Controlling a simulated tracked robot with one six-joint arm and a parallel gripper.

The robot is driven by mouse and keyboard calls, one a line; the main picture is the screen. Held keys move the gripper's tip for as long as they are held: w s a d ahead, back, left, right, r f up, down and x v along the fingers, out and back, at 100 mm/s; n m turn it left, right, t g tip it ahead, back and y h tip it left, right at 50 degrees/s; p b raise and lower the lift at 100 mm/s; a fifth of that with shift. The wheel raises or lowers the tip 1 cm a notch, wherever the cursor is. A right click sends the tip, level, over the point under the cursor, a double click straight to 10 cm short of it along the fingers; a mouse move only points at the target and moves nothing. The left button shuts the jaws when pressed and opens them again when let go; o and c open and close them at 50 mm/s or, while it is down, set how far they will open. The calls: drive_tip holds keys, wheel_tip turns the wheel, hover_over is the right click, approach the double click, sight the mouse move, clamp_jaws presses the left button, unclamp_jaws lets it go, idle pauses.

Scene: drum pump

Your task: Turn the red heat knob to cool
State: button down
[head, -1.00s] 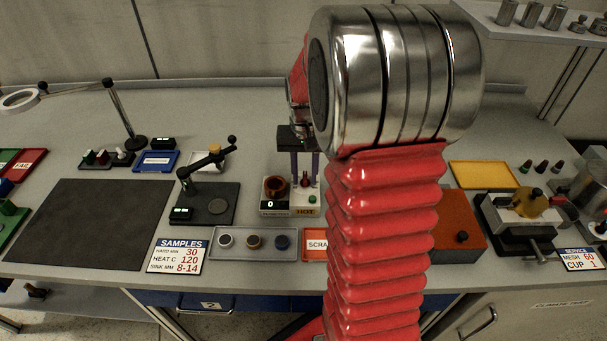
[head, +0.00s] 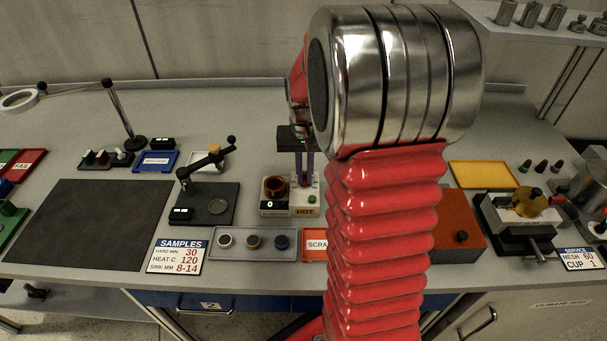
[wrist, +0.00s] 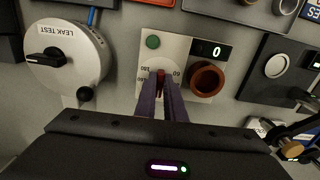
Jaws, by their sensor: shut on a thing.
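The red heat knob (wrist: 161,74) stands on the white face of the heater unit (wrist: 178,48), with dial numbers around it. My gripper (wrist: 161,84) has its two purple fingers closed on the knob from both sides; the knob's top shows between the tips in the wrist view. In the head view the heater unit (head: 275,212) has a yellow HOT label, and my gripper (head: 304,182) reaches down to it from above. The knob is hidden behind the fingers there. Its pointer direction cannot be made out.
The heater also carries a brown-red cup (wrist: 206,79), a display reading 0 (wrist: 212,49) and a green button (wrist: 153,41). A round leak-test device (wrist: 70,62) is close by. A sample tray (head: 270,254) lies in front, and a lever stand (head: 207,203) stands to the left.

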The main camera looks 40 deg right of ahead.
drive_tip(key=shift+a+n, duration=0.1)
drive_tip(key=shift+n, duration=0.2)
drive_tip(key=n, duration=0.5)
drive_tip(key=shift+d, duration=0.2)
drive_tip(key=n, duration=0.6)
drive_tip(key=shift+d+n, duration=0.2)
drive_tip(key=shift+n, duration=0.2)
drive_tip(key=n, duration=0.5)
drive_tip(key=shift+w+d, duration=0.2)
drive_tip(key=n, duration=0.6)
drive_tip(key=shift+w+d+r, duration=0.1)
drive_tip(key=shift+w+d, duration=0.05)
drive_tip(key=shift+w, duration=0.05)
drive_tip(key=shift+n, duration=0.3)
drive_tip(key=c, duration=1.8)
unclamp_jaws()
drive_tip(key=shift+c, duration=0.2)
wheel_tip(320, 180, up, 14)
drive_tip(key=shift+f, duration=0.2)
